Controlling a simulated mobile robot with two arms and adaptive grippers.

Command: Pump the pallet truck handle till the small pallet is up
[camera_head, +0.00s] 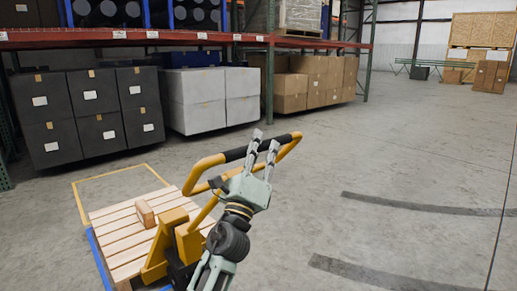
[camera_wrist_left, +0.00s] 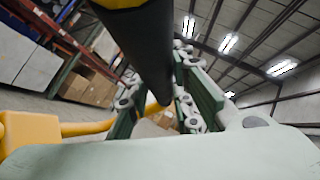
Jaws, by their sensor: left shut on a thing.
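The yellow pallet truck handle (camera_head: 290,150) is a loop with a black grip along its top bar. My left gripper (camera_head: 262,146) is shut on the black grip near its middle. In the left wrist view the black grip (camera_wrist_left: 142,50) runs between the fingers. The yellow pump body (camera_head: 188,240) of the truck stands below the handle. My right gripper is not in view.
A yellow outline (camera_head: 100,175) is marked on the floor beyond the pallet. Black totes (camera_head: 90,110), grey totes (camera_head: 205,98) and cardboard boxes (camera_head: 305,82) stand under an orange rack beam (camera_head: 120,38). The floor on the right is clear, with dark stripes (camera_head: 430,206).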

